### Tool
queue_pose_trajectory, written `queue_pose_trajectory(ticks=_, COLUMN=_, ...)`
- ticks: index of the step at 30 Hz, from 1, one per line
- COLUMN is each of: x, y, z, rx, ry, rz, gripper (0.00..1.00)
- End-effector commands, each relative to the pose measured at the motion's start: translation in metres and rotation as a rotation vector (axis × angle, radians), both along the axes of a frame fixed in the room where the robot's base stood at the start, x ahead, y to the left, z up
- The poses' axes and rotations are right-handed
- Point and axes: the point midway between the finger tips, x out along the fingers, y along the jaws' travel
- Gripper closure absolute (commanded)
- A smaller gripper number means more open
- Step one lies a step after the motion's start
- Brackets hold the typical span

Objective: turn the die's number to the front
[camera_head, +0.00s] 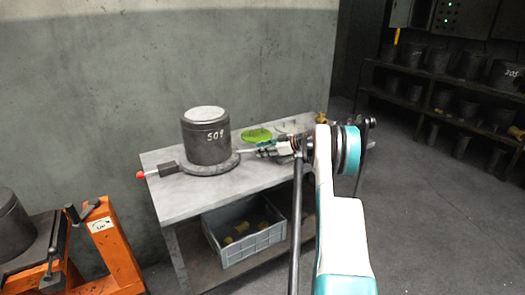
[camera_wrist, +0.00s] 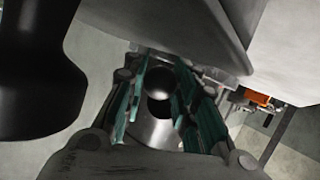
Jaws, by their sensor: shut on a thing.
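The die (camera_head: 203,150), a dark grey cylinder with a pale top, stands upright on a round turntable plate (camera_head: 193,168) on the bench. Its white number, which looks like 509, shows slightly right of the middle of the side facing the head camera. My gripper (camera_head: 262,152) is at the right of the plate, by a thin light bar (camera_head: 244,151) at the plate's edge. In the wrist view, my gripper (camera_wrist: 160,98) is shut around a metal handle (camera_wrist: 153,132) with a dark, shiny round part. The fingers hide part of it.
A red-knobbed lever (camera_head: 141,175) sticks out left of the plate on the bench (camera_head: 185,203). A green disc (camera_head: 257,135) lies behind my gripper. A grey crate (camera_head: 252,245) stands below. An orange stand (camera_head: 112,255) is at the left; shelves of dies are at the right.

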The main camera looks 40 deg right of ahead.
Motion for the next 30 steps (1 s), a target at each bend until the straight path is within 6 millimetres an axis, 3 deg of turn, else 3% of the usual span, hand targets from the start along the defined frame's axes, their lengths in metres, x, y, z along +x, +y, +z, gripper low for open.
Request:
queue_pose_trajectory(ticks=1, x=0.001, y=0.0, z=0.003, rx=0.002, ry=-0.004, rz=-0.004, gripper=1.0)
queue_pose_trajectory(ticks=2, x=0.001, y=0.0, z=0.003, rx=0.002, ry=-0.004, rz=-0.004, gripper=0.7)
queue_pose_trajectory(ticks=4, x=0.001, y=0.0, z=0.003, rx=0.002, ry=-0.004, rz=-0.002, gripper=0.54)
queue_pose_trajectory(ticks=17, x=-0.004, y=-0.002, z=0.003, rx=0.001, ry=-0.002, rz=-0.002, gripper=0.53)
queue_pose_trajectory(ticks=30, x=-0.071, y=-0.033, z=0.033, rx=0.002, ry=-0.002, rz=-0.003, gripper=0.53)
